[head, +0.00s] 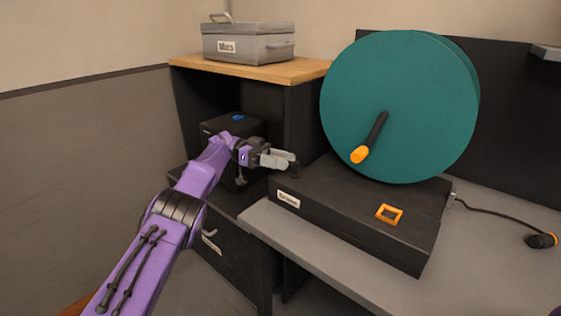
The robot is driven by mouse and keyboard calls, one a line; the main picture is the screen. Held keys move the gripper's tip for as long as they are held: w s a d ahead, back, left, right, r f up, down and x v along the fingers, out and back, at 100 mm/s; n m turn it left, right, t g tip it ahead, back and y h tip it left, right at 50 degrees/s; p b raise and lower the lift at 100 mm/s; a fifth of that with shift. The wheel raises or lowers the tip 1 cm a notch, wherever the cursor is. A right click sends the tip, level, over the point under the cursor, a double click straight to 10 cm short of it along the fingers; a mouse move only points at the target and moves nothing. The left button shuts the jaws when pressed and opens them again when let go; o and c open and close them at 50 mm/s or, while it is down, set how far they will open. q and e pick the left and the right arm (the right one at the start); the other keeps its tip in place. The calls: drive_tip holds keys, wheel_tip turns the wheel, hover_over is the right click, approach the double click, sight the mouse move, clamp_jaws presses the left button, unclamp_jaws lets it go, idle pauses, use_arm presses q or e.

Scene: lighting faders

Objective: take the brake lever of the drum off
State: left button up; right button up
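A large teal drum (395,105) stands upright on a black base box (345,215). On its face is a black crank arm (377,128) with an orange grip (360,154). A short dark post (296,171) rises at the left end of the base; it may be the brake lever, but it is too small to be sure. My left gripper (287,161) has its pale fingertips right beside the top of this post. I cannot tell whether they touch it or how far apart they are. My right gripper is not in view.
The base stands on a grey worktop (340,260) and carries an orange square frame (389,214). A cable leads right to an orange-tipped plug (541,240). Behind my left arm are a wooden shelf (285,70) with a grey labelled case (250,45) and a dark box (222,125).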

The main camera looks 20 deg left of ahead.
use_arm(q)
wheel_tip(320, 180, up, 3)
drive_tip(key=shift+f+p, duration=0.1)
drive_tip(key=shift+p, duration=1)
drive_tip(key=shift+r, duration=0.4)
drive_tip(key=s+d+r+p, duration=0.2)
drive_tip(key=s+d+r, duration=0.3)
drive_tip(key=s+r, duration=0.4)
drive_tip(key=s, duration=0.4)
drive_tip(key=shift+d+r, duration=0.15)
drive_tip(key=shift+d, duration=0.05)
drive_tip(key=shift+a, duration=0.1)
